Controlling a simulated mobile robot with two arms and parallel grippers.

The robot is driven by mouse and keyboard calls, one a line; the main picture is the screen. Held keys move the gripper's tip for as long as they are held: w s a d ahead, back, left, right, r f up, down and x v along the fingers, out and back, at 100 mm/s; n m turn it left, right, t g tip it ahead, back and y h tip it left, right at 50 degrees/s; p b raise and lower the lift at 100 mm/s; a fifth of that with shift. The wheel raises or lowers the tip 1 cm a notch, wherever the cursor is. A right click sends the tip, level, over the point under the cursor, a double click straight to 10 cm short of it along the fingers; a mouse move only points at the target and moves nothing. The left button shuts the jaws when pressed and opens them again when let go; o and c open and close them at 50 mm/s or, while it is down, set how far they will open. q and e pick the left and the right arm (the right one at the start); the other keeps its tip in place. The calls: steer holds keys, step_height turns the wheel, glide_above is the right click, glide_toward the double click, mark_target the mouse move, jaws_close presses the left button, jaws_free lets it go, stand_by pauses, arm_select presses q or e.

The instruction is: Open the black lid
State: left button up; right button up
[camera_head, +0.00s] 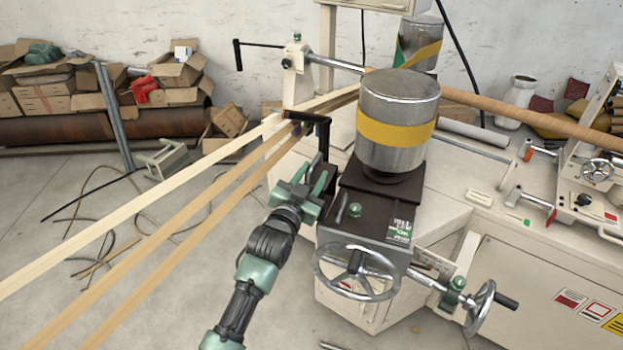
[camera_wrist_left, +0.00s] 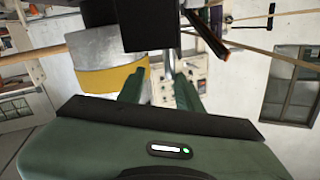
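A black angled part (camera_head: 323,138), which looks like the black lid, stands on the left side of the machine head, beside the grey steel drum with a yellow band (camera_head: 397,125). Which black part is the lid is not certain. My left gripper (camera_head: 306,183) is just below this part, left of the dark block under the drum. Its two green fingers (camera_wrist_left: 159,92) are apart in the left wrist view, with nothing held between them. A black block (camera_wrist_left: 150,25) and a black bar (camera_wrist_left: 205,35) show beyond the fingers there. My right gripper is in neither view.
A handwheel (camera_head: 356,272) sits in front of the dark block, and a smaller handwheel (camera_head: 480,308) is to its right. Long pale strips (camera_head: 150,213) cross the left side up to the machine. Cardboard boxes (camera_head: 45,95) stand at the back left. Floor is open at lower left.

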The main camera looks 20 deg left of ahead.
arm_select(q)
steer(key=shift+s, duration=0.35)
steer(key=s+p, duration=0.4)
steer(key=s, duration=0.5)
steer(key=shift+a, duration=0.4)
stand_by(0.4)
steer(key=shift+p, duration=0.4)
